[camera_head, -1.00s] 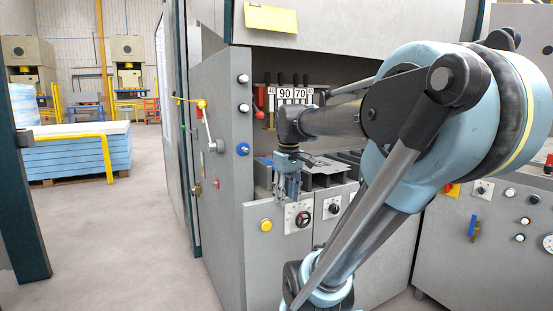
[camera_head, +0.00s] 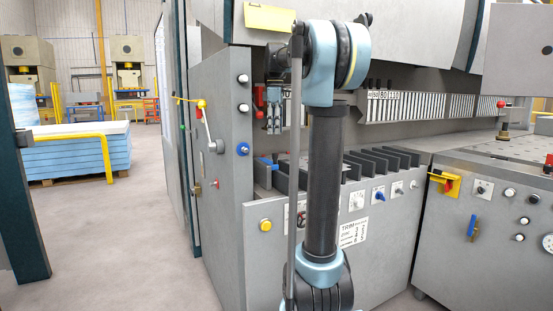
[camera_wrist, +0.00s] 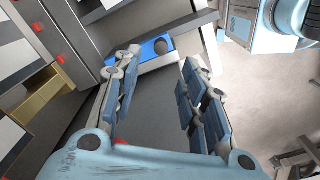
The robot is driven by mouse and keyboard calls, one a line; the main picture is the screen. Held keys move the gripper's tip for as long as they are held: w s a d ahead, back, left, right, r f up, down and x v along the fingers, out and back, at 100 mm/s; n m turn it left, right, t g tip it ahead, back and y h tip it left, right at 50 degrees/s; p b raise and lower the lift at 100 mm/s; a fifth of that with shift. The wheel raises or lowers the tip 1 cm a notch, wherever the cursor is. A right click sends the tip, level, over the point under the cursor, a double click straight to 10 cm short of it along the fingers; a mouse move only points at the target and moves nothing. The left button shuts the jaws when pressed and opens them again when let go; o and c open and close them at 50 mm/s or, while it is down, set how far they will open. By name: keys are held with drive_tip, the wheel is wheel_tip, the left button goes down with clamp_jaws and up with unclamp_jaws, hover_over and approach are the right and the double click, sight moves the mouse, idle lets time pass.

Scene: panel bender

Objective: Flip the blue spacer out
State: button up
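The blue spacer (camera_head: 267,161) shows as a small blue piece at the left end of the machine's front ledge. In the wrist view, a flat blue piece (camera_wrist: 152,48) with a dark round spot lies beyond the fingertips and seems to be the same spacer. My gripper (camera_head: 273,122) is raised above it in front of the tool rack, with a clear gap between. In the wrist view my gripper (camera_wrist: 158,75) has its two fingers wide apart with nothing between them. My arm hides part of the ledge.
Several dark upright blocks (camera_head: 385,163) stand along the ledge to the right. A red handle (camera_head: 258,98) is close to the left of my gripper. A tool rack (camera_head: 415,104) runs behind. The machine's upper beam (camera_head: 410,30) overhangs the opening. Open floor (camera_head: 150,230) lies to the left.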

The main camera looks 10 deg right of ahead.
sight(275, 155)
wheel_tip(275, 155, down, 12)
drive_tip(key=shift+r, duration=0.1)
idle(0.5)
drive_tip(key=shift+w, duration=0.1)
clamp_jaws()
